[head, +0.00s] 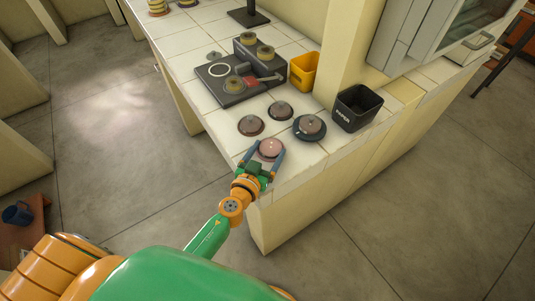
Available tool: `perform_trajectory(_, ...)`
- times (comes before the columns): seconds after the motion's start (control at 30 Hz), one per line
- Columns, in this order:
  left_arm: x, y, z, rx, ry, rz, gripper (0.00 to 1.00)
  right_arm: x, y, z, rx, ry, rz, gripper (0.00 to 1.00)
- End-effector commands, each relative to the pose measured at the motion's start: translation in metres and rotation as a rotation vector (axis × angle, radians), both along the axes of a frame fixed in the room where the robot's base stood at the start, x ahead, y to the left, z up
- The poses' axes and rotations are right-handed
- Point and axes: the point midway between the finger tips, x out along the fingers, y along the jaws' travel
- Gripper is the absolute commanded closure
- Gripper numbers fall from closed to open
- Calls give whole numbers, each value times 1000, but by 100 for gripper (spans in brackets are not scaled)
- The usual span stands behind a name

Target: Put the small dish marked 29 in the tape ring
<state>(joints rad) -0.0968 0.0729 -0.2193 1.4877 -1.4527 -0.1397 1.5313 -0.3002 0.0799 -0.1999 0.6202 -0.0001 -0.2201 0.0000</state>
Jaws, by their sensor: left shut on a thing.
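My left gripper (268,154) is at the near corner of the white tiled counter, its two blue fingers on either side of a small round pinkish dish (271,147). It is shut on this dish. I cannot tell whether the dish touches the counter. Two dark reddish dishes, one at left (250,125) and one farther back (281,111), lie beyond it. Another dish (310,125) sits on a wider dark disc to the right. No number is readable on any dish. A white ring outline (219,70), possibly the tape ring, is on the dark station and looks empty. My right gripper is not in view.
The dark station (240,98) at the back carries several yellowish round pieces and a red part. A yellow bin (304,72) and a black bin (357,108) stand at the right, near a pillar. Bare tiles lie left of the dishes.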

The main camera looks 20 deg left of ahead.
Motion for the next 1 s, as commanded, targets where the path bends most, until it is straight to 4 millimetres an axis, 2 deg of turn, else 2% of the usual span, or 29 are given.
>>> perform_trajectory(0.27,0,0,-6,0,-2,0,74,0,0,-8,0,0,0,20)
perform_trajectory(0.3,0,0,-4,0,-2,0,6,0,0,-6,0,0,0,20)
perform_trajectory(0.33,0,0,-4,0,-2,0,0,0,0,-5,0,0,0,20)
perform_trajectory(0.53,0,0,-4,0,-1,0,0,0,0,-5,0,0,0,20)
perform_trajectory(0.67,-1,0,1,3,0,-1,0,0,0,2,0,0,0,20)
perform_trajectory(0.8,-36,5,9,-1,1,0,0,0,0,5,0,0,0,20)
perform_trajectory(0.93,-58,8,15,-1,1,0,0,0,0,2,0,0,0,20)
perform_trajectory(0.97,-62,8,16,-2,1,0,0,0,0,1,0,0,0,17)
perform_trajectory(1.0,-65,9,17,-1,0,0,0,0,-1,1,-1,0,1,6)
